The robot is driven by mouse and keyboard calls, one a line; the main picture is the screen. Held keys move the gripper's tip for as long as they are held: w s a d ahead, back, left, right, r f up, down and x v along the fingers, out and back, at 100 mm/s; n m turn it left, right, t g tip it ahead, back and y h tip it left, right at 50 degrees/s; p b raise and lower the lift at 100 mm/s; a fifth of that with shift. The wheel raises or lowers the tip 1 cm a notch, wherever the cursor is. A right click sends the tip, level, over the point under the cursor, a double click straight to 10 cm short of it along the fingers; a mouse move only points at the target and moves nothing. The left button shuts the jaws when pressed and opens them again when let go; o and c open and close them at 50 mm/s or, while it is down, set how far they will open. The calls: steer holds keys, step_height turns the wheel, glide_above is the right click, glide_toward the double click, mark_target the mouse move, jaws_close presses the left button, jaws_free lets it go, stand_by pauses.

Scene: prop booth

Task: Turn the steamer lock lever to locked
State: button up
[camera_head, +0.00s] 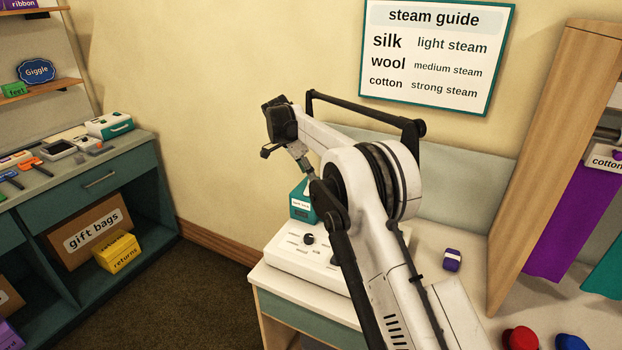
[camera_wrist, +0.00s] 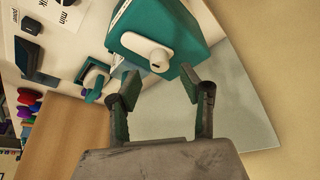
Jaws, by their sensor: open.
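The steamer is a white control panel (camera_head: 300,262) with a dark knob (camera_head: 308,239), and a teal box (camera_head: 303,213) with a small label stands behind it. In the wrist view, the teal box (camera_wrist: 190,30) has a pale rounded lever-like piece (camera_wrist: 150,52) on its face. A small teal lever-like part (camera_wrist: 94,94) sits by a dark square on the panel. I cannot tell for sure which is the lock lever. My gripper (camera_wrist: 160,82) is open and empty, its two fingers just short of the teal box. In the head view, my arm hides the panel's right part.
A purple item (camera_head: 452,259) lies on the table right of the panel. Red and blue round items (camera_head: 520,340) are at the front right. A wooden rack (camera_head: 548,165) with hanging cloth stands at the right. A teal shelf unit (camera_head: 95,190) is across the floor at left.

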mark_target(310, 186)
steer(key=shift+x, duration=1.85)
steer(key=shift+c, duration=0.2)
jaws_close()
steer(key=shift+s, duration=0.1)
